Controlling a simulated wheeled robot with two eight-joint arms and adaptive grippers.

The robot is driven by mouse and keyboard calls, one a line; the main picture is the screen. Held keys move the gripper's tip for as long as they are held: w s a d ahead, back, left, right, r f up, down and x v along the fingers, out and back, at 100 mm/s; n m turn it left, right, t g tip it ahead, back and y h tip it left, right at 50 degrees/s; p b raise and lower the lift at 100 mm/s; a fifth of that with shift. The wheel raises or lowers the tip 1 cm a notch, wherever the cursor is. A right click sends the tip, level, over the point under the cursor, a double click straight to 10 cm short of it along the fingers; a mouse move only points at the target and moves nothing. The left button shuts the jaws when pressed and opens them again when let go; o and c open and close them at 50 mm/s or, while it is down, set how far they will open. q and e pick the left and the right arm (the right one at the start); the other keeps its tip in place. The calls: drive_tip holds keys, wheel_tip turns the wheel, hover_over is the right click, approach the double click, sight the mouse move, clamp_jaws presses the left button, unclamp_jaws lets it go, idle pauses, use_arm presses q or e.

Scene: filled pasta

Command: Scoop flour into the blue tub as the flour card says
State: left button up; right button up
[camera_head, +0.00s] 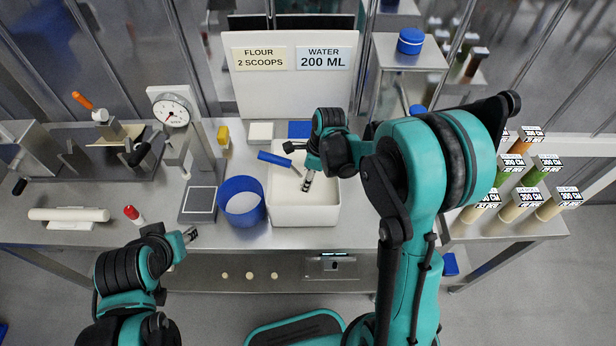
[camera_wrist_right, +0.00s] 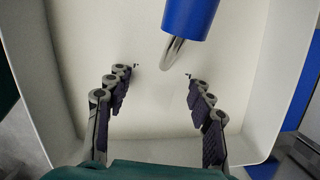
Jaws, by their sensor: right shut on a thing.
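The flour card (camera_head: 258,59) on the white back board reads "FLOUR 2 SCOOPS". The blue tub (camera_head: 241,219) stands on the bench; a pale surface shows inside, and I cannot tell if it is flour. The white flour bin (camera_head: 283,213) is just right of it. My right gripper (camera_head: 307,181) is over the bin, shut on the scoop. The scoop's blue handle (camera_head: 274,158) points left; handle and metal neck also show in the right wrist view (camera_wrist_right: 190,15). The scoop's bowl is not clearly visible. My left gripper (camera_head: 190,236) is low near the bench's front edge, apart from the tub.
A water card (camera_head: 324,58) reads "200 ML". A dial scale (camera_head: 172,114) and a dark square plate (camera_head: 199,204) are left of the tub. A rolling pin (camera_head: 68,214) lies far left. Several labelled cylinders (camera_head: 520,200) stand on the right table.

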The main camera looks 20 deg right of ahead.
drive_tip(key=shift+r, duration=0.1)
drive_tip(key=w+a+p+v, duration=0.1)
drive_tip(key=a+p+v, duration=0.1)
drive_tip(key=p+v, duration=0.7)
drive_tip(key=v, duration=0.4)
drive_tip(key=shift+w, duration=0.2)
drive_tip(key=shift+a, duration=0.15)
idle(0.4)
